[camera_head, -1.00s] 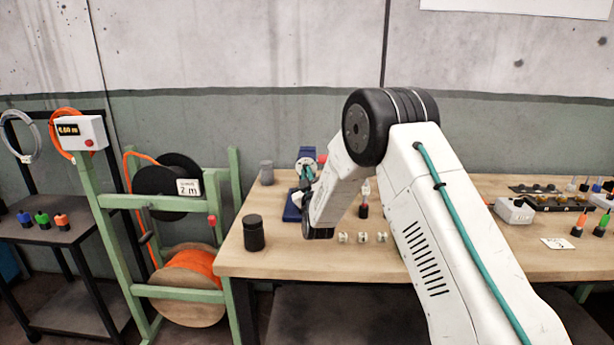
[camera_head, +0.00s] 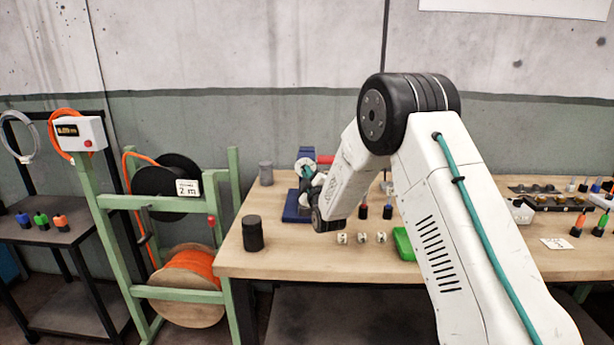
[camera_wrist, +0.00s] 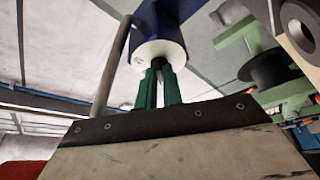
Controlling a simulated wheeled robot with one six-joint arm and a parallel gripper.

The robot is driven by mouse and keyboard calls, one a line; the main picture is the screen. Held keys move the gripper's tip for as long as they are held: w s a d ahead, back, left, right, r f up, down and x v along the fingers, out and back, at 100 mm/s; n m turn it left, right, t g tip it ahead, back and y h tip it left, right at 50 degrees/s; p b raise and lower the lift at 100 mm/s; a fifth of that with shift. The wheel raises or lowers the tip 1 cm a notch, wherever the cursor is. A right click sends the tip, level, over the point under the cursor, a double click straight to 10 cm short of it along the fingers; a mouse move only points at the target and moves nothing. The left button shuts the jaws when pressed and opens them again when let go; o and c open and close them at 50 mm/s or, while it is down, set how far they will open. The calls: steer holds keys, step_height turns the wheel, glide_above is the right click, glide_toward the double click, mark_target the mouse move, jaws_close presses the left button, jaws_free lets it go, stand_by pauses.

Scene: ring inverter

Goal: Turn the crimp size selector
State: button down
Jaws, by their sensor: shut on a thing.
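The crimp tool on the bench has a blue body (camera_head: 306,153) and a round pale selector face (camera_head: 304,167) toward me. In the wrist view the selector's pale face (camera_wrist: 158,50) is close in front of the blue body (camera_wrist: 157,15). My gripper (camera_wrist: 160,78) has its two teal fingers at that face, shut on a small dark knob (camera_wrist: 159,70) on it. The fingers hide most of the knob, and I cannot read any size mark. In the head view my gripper (camera_head: 309,184) is partly hidden by my wrist.
A red handle (camera_head: 325,160) sticks out to the right of the tool. A black canister (camera_head: 252,234), small white blocks (camera_head: 361,238) and a green tray (camera_head: 403,243) stand on the bench (camera_head: 290,262). A green reel rack (camera_head: 150,201) stands left of it.

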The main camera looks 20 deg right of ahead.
steer(key=shift+n, duration=0.5)
steer(key=c, duration=1.5)
jaws_free()
steer(key=shift+c, duration=0.2)
steer(key=shift+s, duration=0.15)
steer(key=v, duration=0.7)
steer(key=shift+s, duration=0.3)
steer(key=shift+d, duration=0.1)
steer(key=shift+r, duration=0.1)
